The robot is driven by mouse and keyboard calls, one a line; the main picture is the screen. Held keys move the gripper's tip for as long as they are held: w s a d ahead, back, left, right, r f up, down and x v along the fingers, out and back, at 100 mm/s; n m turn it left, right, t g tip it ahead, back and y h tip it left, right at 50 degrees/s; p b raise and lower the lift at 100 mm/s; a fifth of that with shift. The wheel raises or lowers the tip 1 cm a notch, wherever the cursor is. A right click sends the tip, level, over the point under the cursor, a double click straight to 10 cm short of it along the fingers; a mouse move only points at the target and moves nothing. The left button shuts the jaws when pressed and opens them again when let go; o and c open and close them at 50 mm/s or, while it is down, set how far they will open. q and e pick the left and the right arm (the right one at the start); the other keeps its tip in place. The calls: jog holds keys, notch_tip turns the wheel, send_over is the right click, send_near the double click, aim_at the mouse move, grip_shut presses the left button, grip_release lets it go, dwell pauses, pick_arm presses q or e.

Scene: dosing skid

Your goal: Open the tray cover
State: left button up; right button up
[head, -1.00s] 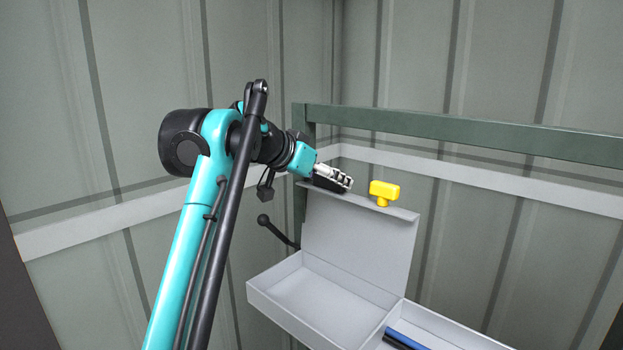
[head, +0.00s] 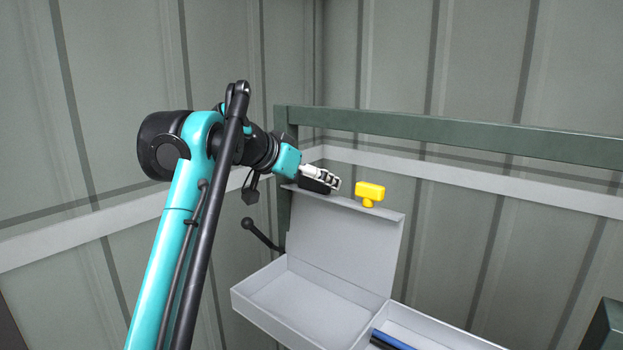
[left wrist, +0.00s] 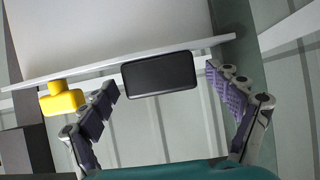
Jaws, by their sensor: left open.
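The tray cover (head: 345,240) is a light grey panel standing upright, hinged at the back of the open tray (head: 237,303). Its top lip also shows in the left wrist view (left wrist: 50,74). A black block-like handle (left wrist: 160,75) sits on the cover's edge. My left gripper (head: 325,178) is at the cover's top edge. In the left wrist view its fingers (left wrist: 168,95) are spread wide, one on each side of the black handle, with gaps on both sides. My right gripper is not in view.
A yellow knob (head: 369,193) stands on the cover's top edge, right of my left gripper; it is close to one finger in the wrist view (left wrist: 62,101). Blue and black rods (head: 390,341) lie in the tray's right part. A green rail (head: 450,139) runs behind.

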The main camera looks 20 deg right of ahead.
pick_arm(q)
jog(key=v, duration=1.2)
jog(key=s+a+f+n+y, duration=0.3)
jog(key=a+f, duration=0.5)
jog(key=f, duration=0.2)
jog(key=s+a+f+n+y, duration=0.2)
jog(key=s+a+f+n, duration=0.1)
jog(key=a+f, duration=0.6)
jog(key=s+a+f+n+y, duration=0.2)
jog(key=s+a+f, duration=0.25)
jog(key=f, duration=0.55)
jog(key=s+a+f+n+y, duration=0.1)
jog(key=s+a+f, duration=0.2)
jog(key=s+f, duration=0.55)
jog(key=s+a+f+n+y, duration=0.2)
jog(key=s+a+f, duration=0.15)
jog(key=f, duration=0.95)
notch_tip(320, 180, down, 40)
jog(key=b, duration=4.1)
jog(key=shift+w+a+h, duration=0.2)
jog(key=shift+w+h, duration=0.1)
jog(key=shift+w, duration=0.2)
